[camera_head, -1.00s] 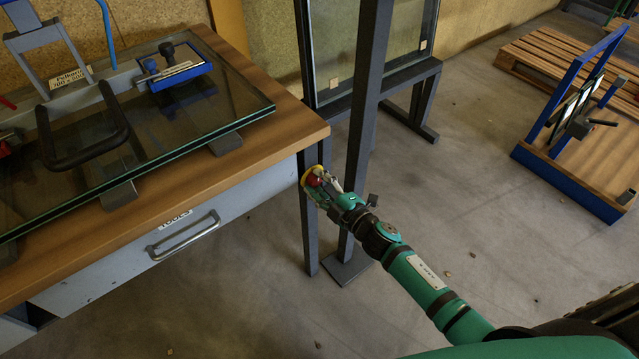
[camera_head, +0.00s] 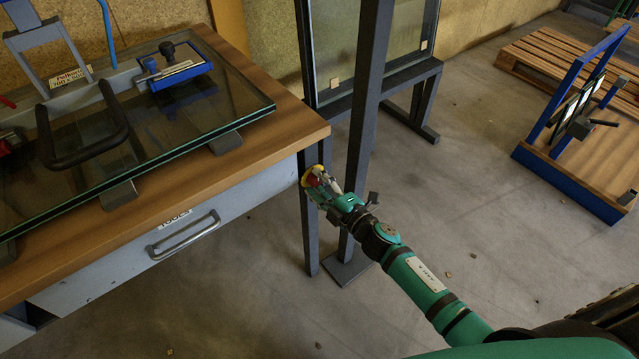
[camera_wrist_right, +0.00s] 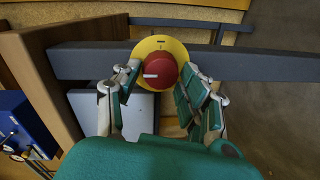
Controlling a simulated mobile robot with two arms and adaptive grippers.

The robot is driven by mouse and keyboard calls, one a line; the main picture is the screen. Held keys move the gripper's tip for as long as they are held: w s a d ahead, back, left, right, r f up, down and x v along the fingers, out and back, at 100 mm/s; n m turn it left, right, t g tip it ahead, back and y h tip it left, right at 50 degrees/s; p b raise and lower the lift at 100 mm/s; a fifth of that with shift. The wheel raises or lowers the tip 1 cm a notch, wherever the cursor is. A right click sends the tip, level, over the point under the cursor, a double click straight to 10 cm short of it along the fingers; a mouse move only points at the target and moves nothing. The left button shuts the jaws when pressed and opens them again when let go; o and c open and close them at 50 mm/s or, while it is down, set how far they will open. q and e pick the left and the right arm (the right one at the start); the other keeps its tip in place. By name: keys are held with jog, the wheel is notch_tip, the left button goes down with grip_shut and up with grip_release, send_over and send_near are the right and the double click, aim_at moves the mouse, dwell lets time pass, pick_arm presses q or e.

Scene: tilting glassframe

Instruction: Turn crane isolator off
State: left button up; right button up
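The crane isolator is a red rotary knob (camera_wrist_right: 160,70) with a white pointer line on a round yellow plate (camera_wrist_right: 171,46). In the right wrist view the pointer lies sideways, toward the left. The yellow plate also shows in the head view (camera_head: 307,176), on a dark upright post beside the table's corner. My right gripper (camera_head: 320,181) is at the isolator. In the wrist view its fingers (camera_wrist_right: 158,84) are spread on either side of the knob; a small gap shows on the left, and contact on the right is unclear. My left gripper is not in view.
A wooden-topped table (camera_head: 290,120) with a glass pane (camera_head: 190,135) and a blue-handled lifting frame stands left. A dark steel post (camera_head: 365,130) rises close behind my right gripper. A glass rack, wooden pallets (camera_head: 540,60) and a blue stand (camera_head: 570,180) lie beyond.

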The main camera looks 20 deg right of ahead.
jog(key=shift+o, duration=1.1)
jog(key=shift+s, duration=0.15)
jog(key=v, duration=1.1)
jog(key=shift+s+d, duration=0.2)
jog(key=shift+s, duration=0.15)
